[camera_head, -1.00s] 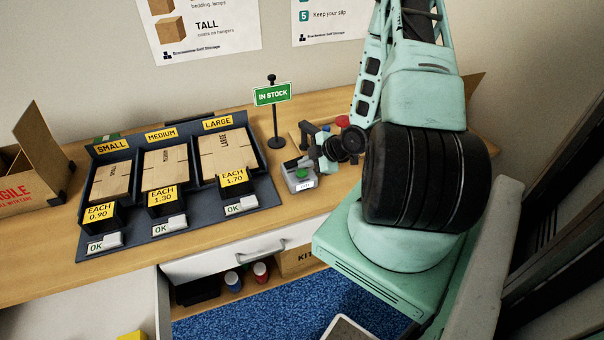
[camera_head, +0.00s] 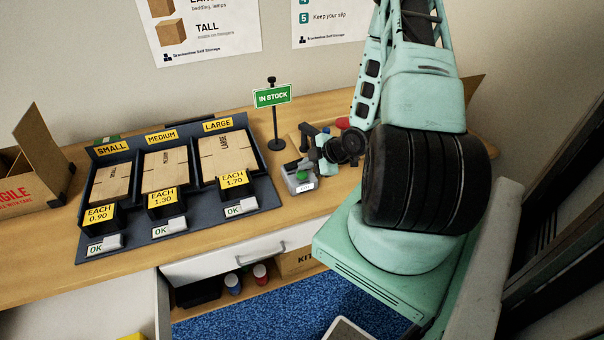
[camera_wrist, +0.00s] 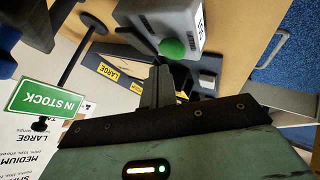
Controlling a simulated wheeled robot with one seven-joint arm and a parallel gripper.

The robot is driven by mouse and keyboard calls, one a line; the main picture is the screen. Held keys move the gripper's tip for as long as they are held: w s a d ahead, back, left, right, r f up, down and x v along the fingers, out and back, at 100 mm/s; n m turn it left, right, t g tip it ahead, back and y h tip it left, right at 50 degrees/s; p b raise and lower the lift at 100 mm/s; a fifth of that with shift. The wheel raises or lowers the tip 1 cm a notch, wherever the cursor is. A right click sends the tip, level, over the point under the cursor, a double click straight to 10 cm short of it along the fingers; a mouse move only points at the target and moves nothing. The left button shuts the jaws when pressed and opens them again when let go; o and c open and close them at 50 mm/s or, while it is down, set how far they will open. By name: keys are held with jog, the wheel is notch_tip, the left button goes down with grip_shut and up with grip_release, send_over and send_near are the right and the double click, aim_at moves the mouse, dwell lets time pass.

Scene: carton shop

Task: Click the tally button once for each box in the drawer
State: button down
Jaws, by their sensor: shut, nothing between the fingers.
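The tally button is a green dome (camera_head: 303,177) on a small grey box (camera_head: 300,186) with a white label, on the counter right of the carton display. The green button also shows in the wrist view (camera_wrist: 172,48). My gripper (camera_head: 306,164) is shut and empty, its fingertips right by the button. In the wrist view the closed fingertips (camera_wrist: 161,70) point toward the button; I cannot tell whether they touch it. The white drawer (camera_head: 215,266) under the counter looks closed, so its inside is hidden.
The dark display (camera_head: 215,205) holds flat cartons marked small, medium and large, with price tags and OK buttons. An "In stock" sign (camera_head: 272,95) stands just behind the tally box. An open carton (camera_head: 28,180) is at the left. Bare counter (camera_head: 130,275) lies in front.

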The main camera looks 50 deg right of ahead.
aim_at(306, 174)
jog(key=shift+f, duration=0.15)
dwell(0.7)
jog(key=shift+f+b, duration=0.25)
jog(key=shift+b, duration=0.2)
jog(key=shift+f+b, duration=0.5)
jog(key=shift+f, duration=0.05)
dwell(0.5)
jog(key=shift+r, duration=0.1)
jog(key=shift+r+p, duration=0.7)
jog(key=shift+r, duration=0.2)
jog(key=shift+r+p, duration=1.85)
jog(key=shift+r, duration=0.65)
dwell(0.7)
